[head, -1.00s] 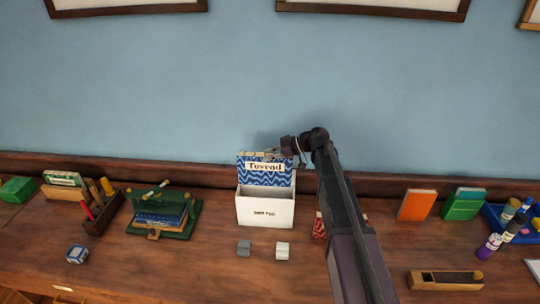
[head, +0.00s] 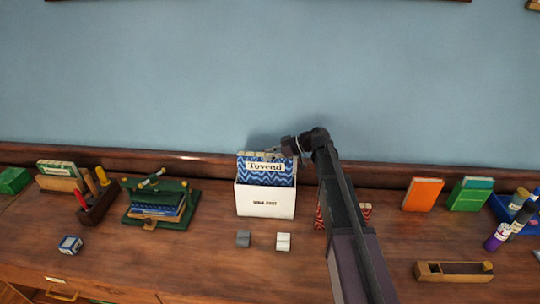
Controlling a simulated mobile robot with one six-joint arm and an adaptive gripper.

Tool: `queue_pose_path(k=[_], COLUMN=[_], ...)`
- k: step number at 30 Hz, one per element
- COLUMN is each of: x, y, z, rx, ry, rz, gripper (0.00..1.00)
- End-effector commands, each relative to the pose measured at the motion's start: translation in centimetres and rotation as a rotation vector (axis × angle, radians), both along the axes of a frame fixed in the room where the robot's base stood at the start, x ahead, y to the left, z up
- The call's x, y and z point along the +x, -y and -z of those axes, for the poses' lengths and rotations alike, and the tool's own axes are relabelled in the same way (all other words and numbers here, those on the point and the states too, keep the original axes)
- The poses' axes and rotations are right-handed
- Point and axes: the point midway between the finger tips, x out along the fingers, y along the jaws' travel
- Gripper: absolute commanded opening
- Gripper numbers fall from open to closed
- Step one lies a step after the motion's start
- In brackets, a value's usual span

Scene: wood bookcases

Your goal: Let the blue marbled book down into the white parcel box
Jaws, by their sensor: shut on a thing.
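The blue marbled book (head: 265,178) with the white "Tovend" label stands upright at the white parcel box (head: 265,203). Its lower part is hidden behind the box's front wall, and its upper part rises above the rim. My gripper (head: 275,153) is at the book's top edge, shut on it, with the arm reaching in from the right. The fingertips are small and hard to make out. The box stands on the wooden top near the wall, with lettering on its front.
A grey block (head: 243,238) and a white block (head: 283,242) lie in front of the box. A green book press (head: 160,205) stands to the left. A red patterned thing (head: 319,218) is partly behind my arm. An orange book (head: 422,194) stands to the right.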

Motion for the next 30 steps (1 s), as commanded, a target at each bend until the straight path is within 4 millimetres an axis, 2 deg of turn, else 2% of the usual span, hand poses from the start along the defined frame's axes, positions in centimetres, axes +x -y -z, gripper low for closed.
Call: queue_pose_path(k=[1, 30], x=[0.0, 0.0], y=[0.0, 0.1], z=[0.7, 7.1], rx=[0.002, 0.002], ry=[0.000, 0.000], rz=[0.000, 0.001], gripper=[0.00, 0.00])
